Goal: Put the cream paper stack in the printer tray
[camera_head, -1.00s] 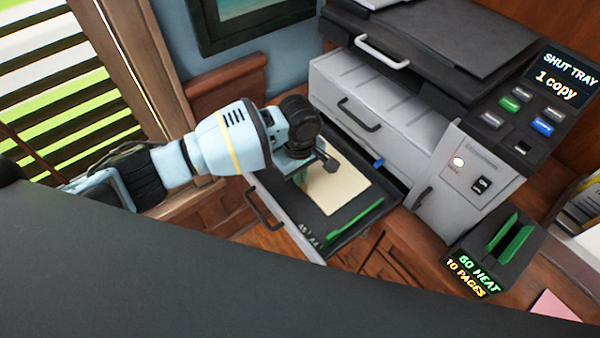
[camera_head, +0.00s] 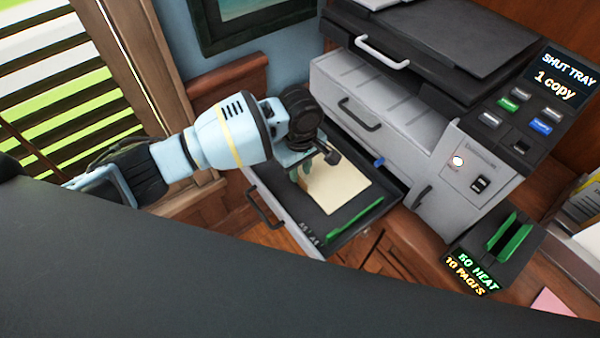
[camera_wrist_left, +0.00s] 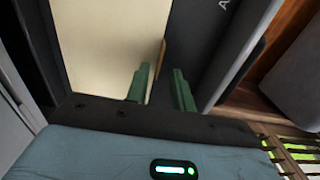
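The cream paper stack (camera_head: 342,190) lies flat in the dark, pulled-out printer tray (camera_head: 312,220). My left gripper (camera_head: 300,177) is over the tray at the stack's left end and hides part of it. In the left wrist view, the gripper's green fingers (camera_wrist_left: 161,80) stand apart with nothing held between them. One finger is over the cream stack (camera_wrist_left: 105,45) near its edge, and the other is over the dark tray floor (camera_wrist_left: 192,40). My right gripper is not in view.
The grey printer (camera_head: 385,112) stands above the open tray. A green guide (camera_head: 353,218) runs along the tray's near right side. The printer screen (camera_head: 563,78) reads "SHUT TRAY, 1 copy". A dark holder with green plates (camera_head: 508,237) stands at right, labelled "60 NEAT, 10 PAGES".

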